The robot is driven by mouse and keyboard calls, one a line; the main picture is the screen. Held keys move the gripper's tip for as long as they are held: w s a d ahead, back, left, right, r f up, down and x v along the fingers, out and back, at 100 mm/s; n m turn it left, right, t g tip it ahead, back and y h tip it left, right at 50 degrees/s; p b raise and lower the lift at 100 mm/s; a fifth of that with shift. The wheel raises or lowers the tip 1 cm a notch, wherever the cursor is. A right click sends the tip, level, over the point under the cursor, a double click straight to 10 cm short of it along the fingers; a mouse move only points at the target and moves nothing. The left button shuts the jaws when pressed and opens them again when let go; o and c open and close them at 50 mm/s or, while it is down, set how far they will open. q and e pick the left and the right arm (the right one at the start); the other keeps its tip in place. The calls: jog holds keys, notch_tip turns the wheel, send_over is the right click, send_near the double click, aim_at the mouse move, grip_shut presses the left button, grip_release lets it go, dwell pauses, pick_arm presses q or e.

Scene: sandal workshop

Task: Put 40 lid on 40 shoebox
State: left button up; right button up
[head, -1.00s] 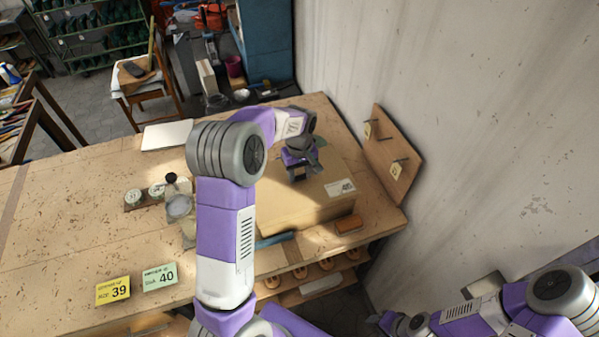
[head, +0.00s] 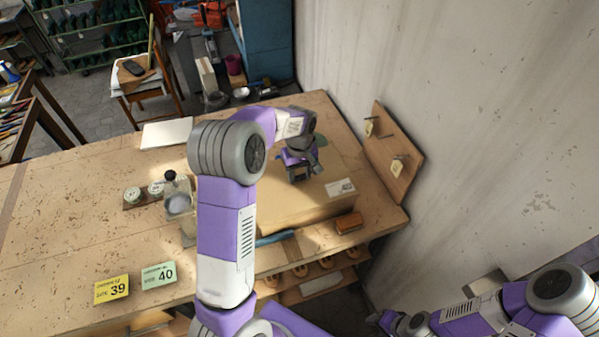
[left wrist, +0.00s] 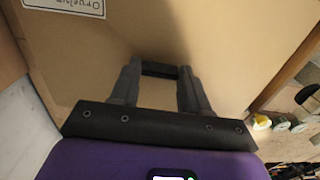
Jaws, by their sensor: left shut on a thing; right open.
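The cardboard 40 shoebox (head: 285,212) stands on the bench at its right end, with a white label marked 40 (head: 341,187) near its front right corner. My left gripper (head: 297,174) is low over the box top, fingers pointing down. In the left wrist view its fingers (left wrist: 160,90) are shut on a small dark piece at a broad cardboard surface, which looks like the 40 lid (left wrist: 200,35). My arm covers part of the box, and I cannot tell whether the lid is fully seated. My right gripper (head: 378,320) is only partly in view at the bottom edge, away from the bench.
Jars (head: 133,196) and a bottle (head: 172,183) stand left of my arm. A yellow 39 card (head: 112,288) and a green 40 card (head: 158,275) lie at the front left. A brown block (head: 349,222) sits beside the box. A pegged board (head: 392,155) stands on the right.

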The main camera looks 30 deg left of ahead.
pick_arm(q)
jog(key=shift+f+b, duration=0.45)
jog(key=shift+f, duration=0.3)
jog(key=o, duration=1.1)
jog(key=shift+r, duration=0.1)
notch_tip(320, 180, up, 8)
jog(key=shift+f, duration=0.25)
